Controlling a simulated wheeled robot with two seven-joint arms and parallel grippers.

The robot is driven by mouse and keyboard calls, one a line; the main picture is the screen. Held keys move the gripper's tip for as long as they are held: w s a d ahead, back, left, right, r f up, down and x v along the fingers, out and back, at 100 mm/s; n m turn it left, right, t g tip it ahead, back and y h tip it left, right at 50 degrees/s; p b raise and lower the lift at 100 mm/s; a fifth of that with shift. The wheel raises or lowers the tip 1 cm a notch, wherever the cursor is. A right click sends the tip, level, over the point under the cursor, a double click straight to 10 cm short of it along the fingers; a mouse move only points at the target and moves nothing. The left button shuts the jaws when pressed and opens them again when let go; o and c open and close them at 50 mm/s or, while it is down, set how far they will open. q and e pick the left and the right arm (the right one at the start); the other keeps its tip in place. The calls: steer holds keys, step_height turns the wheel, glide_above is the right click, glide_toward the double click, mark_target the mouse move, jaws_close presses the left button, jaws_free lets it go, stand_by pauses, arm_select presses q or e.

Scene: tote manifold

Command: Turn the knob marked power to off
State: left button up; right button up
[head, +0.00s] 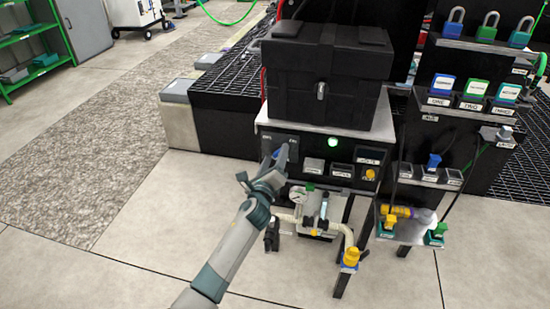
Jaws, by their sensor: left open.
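The dark control panel (318,147) is on the front of a stand, below a black case. Small pale markings show at its upper left, too small to read surely. My left gripper (283,154) is in front of the panel's left end, open, its fingers pointing at the panel. The power knob cannot be made out; the gripper covers that left part of the panel. I cannot tell whether the fingers touch or surround anything there. A round green light (333,142) is lit at the panel's middle. My right gripper is out of view.
The black case (325,75) stands on top. An orange round control (370,174) is at the panel's right. A gauge (297,194) and pipework with a yellow valve (351,257) are below. A rack of padlocks and tags (475,90) stands at right. Open floor lies left.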

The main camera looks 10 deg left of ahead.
arm_select(q)
steer(key=c, duration=1.1)
steer(key=shift+o, duration=0.2)
